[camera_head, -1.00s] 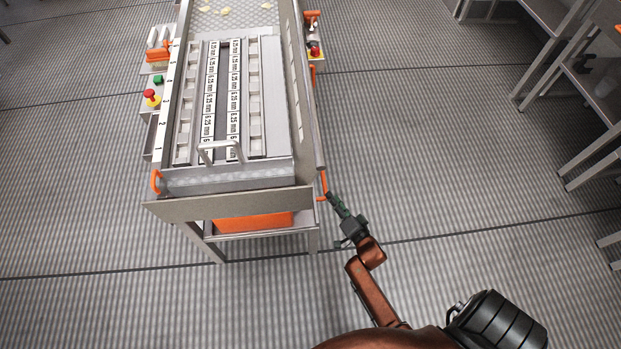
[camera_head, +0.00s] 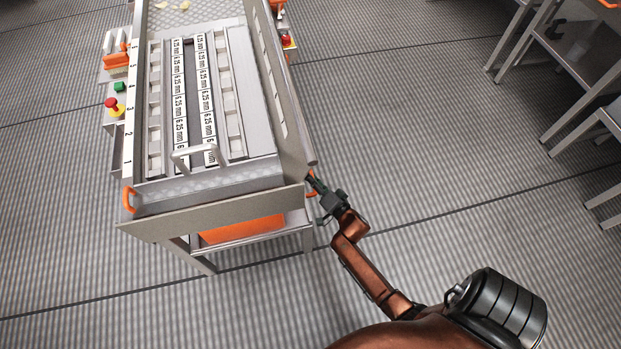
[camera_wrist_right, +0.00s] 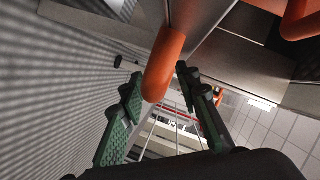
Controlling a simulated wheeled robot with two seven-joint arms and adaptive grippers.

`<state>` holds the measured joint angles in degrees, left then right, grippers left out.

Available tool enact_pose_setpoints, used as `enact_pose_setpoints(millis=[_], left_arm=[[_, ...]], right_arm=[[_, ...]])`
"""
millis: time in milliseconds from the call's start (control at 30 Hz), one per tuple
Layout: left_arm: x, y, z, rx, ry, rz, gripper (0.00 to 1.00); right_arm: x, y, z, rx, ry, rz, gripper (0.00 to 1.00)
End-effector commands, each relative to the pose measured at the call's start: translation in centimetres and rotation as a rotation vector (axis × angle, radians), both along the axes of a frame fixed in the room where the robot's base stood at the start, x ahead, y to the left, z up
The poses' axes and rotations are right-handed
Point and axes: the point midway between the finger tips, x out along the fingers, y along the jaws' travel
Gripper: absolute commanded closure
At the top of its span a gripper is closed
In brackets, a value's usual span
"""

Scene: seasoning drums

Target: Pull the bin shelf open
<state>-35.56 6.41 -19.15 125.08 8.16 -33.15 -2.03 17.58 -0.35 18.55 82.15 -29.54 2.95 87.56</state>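The grey metal machine (camera_head: 210,217) stands at the left of the head view, with an orange bin (camera_head: 242,230) showing on the lower level beneath its front. I cannot tell for sure which part is the bin shelf. My right gripper (camera_head: 313,182) is at the machine's front right corner, next to an orange handle (camera_head: 312,191), mostly hidden by the gripper. In the wrist view, the orange handle (camera_wrist_right: 164,66) runs between the green fingers of my right gripper (camera_wrist_right: 158,80), which are spread apart. Contact is not clear. My left gripper is in neither view.
A second orange handle (camera_head: 129,199) is at the machine's front left corner, and a pale bar handle (camera_head: 194,153) is on top. A red stop button (camera_head: 111,103) sits on the left side. Metal tables (camera_head: 582,60) stand far right. The floor between is clear.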

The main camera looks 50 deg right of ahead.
Motion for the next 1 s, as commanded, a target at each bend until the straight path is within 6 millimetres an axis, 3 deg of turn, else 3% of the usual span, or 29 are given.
enact_pose_setpoints(millis=[200, 633, 1000], left_arm=[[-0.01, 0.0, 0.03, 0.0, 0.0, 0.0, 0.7], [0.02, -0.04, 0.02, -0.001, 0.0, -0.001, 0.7], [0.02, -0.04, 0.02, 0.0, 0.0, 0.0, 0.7]], right_arm=[[0.03, 0.03, 0.05, 0.0, 0.0, 0.0, 0.71], [-0.01, 0.04, 0.01, 0.0, 0.0, 0.0, 1.0], [-0.03, 0.04, -0.02, 0.0, 0.0, 0.001, 1.0]])
